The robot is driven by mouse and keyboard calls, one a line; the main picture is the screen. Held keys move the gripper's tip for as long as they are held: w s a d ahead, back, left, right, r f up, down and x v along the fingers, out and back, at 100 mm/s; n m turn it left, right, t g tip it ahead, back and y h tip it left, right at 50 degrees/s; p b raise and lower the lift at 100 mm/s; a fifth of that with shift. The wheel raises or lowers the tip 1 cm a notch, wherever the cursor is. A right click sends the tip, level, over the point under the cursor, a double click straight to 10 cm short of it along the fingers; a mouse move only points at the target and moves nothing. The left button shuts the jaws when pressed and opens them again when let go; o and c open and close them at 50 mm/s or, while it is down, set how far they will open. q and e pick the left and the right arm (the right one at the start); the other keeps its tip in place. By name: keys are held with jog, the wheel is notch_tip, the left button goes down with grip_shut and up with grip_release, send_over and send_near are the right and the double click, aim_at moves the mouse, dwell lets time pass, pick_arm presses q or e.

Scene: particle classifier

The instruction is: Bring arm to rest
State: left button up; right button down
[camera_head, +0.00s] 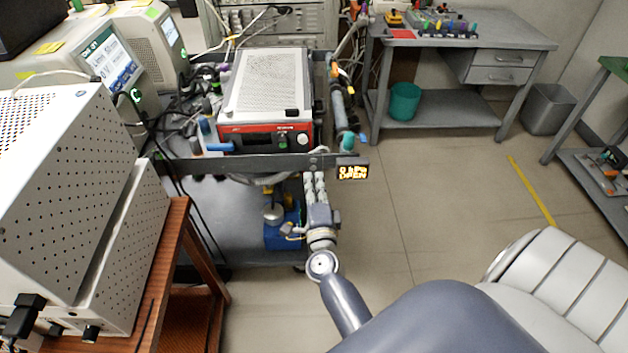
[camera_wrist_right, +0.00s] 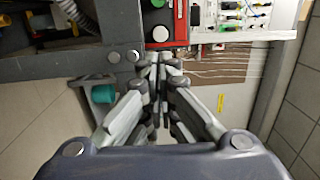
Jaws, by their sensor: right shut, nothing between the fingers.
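My right arm reaches in from the bottom right of the head view. Its gripper (camera_head: 315,185) is in front of the cart's front rail (camera_head: 240,163), with its fingers pointing away toward the rail. In the right wrist view the fingertips (camera_wrist_right: 160,65) are together with nothing between them. They appear close to the rail (camera_wrist_right: 75,65), but I cannot tell whether they touch it. A red-fronted instrument (camera_head: 262,138) sits on the cart above. Its front with a green button also shows in the right wrist view (camera_wrist_right: 181,20). My left gripper is not in view.
A white perforated instrument (camera_head: 75,185) stands on a brown wooden table (camera_head: 160,290) at left. A grey workbench (camera_head: 455,42) and a bin (camera_head: 548,108) stand behind.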

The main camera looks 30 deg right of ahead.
dwell(0.5)
jog(key=s+a+f+n+g+y, duration=0.25)
jog(key=s+a+f+n, duration=0.25)
jog(key=f, duration=0.6)
jog(key=s+a+f+n+g+y, duration=0.2)
jog(key=s+a+f+n+y, duration=0.3)
jog(key=f, duration=0.6)
jog(key=s+a+f+n+g+y, duration=0.2)
jog(key=s+a+f+n, duration=0.3)
jog(key=f, duration=0.6)
jog(key=s+d+f+n+g, duration=0.1)
jog(key=s+f+n+g, duration=0.2)
jog(key=s, duration=0.7)
jog(key=s+d+f+n+g, duration=0.2)
jog(key=s+f+n, duration=0.2)
jog(key=s+f, duration=0.3)
jog(key=s+d+f+n+g, duration=0.2)
jog(key=s+f, duration=0.4)
jog(key=s, duration=0.7)
jog(key=shift+s+n+g+h, duration=0.3)
jog(key=shift+n+g+h, duration=0.15)
jog(key=shift+n+g, duration=0.55)
